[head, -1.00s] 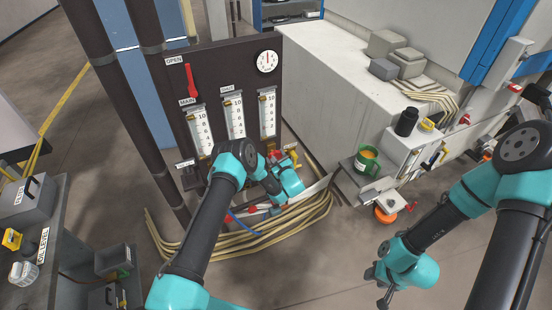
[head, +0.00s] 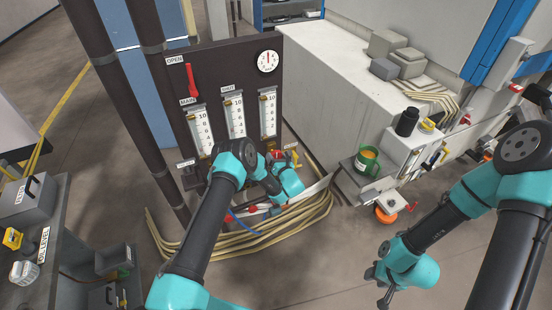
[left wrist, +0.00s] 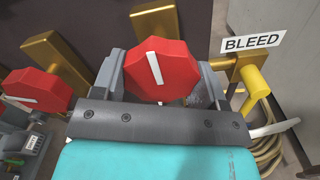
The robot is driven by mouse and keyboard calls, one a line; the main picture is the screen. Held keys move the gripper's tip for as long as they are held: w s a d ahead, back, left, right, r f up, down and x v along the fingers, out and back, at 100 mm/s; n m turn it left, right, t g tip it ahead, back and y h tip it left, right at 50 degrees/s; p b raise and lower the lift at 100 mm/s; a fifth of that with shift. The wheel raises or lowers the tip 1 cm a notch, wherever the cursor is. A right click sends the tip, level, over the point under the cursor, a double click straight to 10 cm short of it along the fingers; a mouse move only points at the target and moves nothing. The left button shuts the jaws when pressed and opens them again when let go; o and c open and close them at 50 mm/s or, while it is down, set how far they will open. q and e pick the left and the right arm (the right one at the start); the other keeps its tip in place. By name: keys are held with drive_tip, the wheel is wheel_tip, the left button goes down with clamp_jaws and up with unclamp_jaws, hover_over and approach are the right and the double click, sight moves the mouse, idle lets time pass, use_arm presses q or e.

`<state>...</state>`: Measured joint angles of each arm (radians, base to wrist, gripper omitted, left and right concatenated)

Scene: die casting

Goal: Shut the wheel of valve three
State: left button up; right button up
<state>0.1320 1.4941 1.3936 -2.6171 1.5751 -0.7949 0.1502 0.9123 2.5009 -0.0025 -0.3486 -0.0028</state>
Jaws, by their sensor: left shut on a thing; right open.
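A red valve wheel (left wrist: 157,70) with a white line on its face sits between the jaws of my left gripper (left wrist: 160,82) in the left wrist view. The line is close to upright, tilted slightly. The gripper is shut on this wheel, which is the one nearest the BLEED label (left wrist: 252,42). Its number cannot be read. In the head view my left wrist (head: 287,183) is below the rightmost gauge (head: 267,112) and largely covers the valves. A second red wheel (left wrist: 35,88) is to the left. My right gripper (head: 380,290) is open and empty, low over the floor.
A yellow lever (left wrist: 256,85) is close to the right of the held wheel. Tan hoses (head: 300,228) lie on the floor below the panel (head: 250,62).

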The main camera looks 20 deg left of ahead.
idle(0.4)
use_arm(q)
drive_tip(key=o, duration=0.9)
drive_tip(key=v, duration=1.7)
drive_tip(key=shift+s+d, duration=0.2)
